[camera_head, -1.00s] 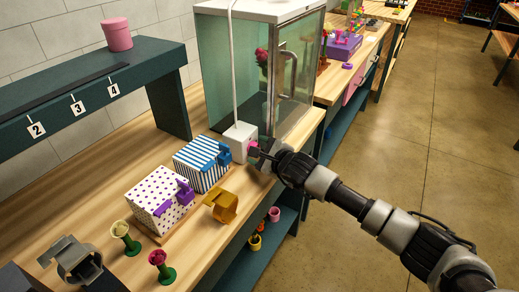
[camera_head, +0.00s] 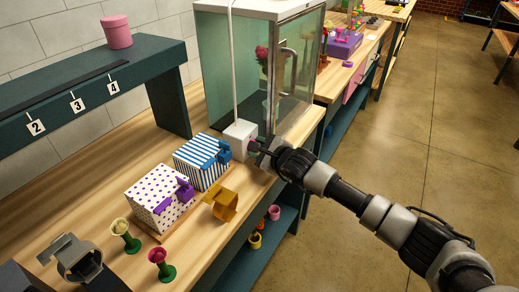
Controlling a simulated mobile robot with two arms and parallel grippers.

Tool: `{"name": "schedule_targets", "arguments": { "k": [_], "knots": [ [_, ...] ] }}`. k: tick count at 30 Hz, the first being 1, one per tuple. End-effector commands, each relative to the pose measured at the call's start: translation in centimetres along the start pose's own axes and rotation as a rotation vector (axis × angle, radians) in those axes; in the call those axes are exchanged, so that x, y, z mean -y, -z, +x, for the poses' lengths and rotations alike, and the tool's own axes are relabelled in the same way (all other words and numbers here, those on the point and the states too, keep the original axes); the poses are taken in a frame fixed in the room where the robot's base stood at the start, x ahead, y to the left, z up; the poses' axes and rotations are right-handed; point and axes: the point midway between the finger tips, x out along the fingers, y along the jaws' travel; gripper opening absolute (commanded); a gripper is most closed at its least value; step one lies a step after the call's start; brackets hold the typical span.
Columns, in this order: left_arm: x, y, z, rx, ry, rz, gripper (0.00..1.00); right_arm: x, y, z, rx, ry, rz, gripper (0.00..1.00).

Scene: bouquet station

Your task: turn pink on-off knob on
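The pink knob (camera_head: 252,146) is on the right face of a small white box (camera_head: 238,138) beside the glass cabinet. Only a small part of it shows behind the fingers. My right gripper (camera_head: 260,149) is right at the knob, with its dark fingertips pointing left at it. I cannot tell whether the fingers touch the knob or how far apart they are. The glass cabinet (camera_head: 273,58) behind the box holds a red flower (camera_head: 262,54), and its inside looks fairly bright. I cannot make out my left gripper.
A blue-striped box (camera_head: 198,167) and a purple-dotted box (camera_head: 155,204) stand left of the gripper. A gold holder (camera_head: 221,206), a grey metal holder (camera_head: 78,258) and two flower stands are nearer. A raised shelf (camera_head: 165,58) is behind. The floor at right is clear.

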Motion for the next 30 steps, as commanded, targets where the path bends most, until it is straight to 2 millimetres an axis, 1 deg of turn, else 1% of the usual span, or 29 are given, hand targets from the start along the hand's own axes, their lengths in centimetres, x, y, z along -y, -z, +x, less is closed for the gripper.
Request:
{"name": "schedule_targets", "arguments": {
  "k": [5,15,21,30],
  "knots": [
    [0.0,-0.1,1.0,0.0,0.0,0.0,0.83,0.0,0.2,0.1,-0.007,-0.042,0.086,0.15],
    [0.0,-0.2,2.7,0.0,0.0,0.0,0.83,0.2,0.2,0.1,-0.025,-0.153,0.316,0.15],
    [0.0,-0.3,3.3,0.0,0.0,0.0,0.83,0.4,0.1,0.1,-0.033,-0.206,0.424,0.15],
    [-0.1,-0.3,3.6,0.0,0.0,0.0,0.83,0.4,0.1,0.1,-0.042,-0.247,0.507,0.15]
  ]
}}
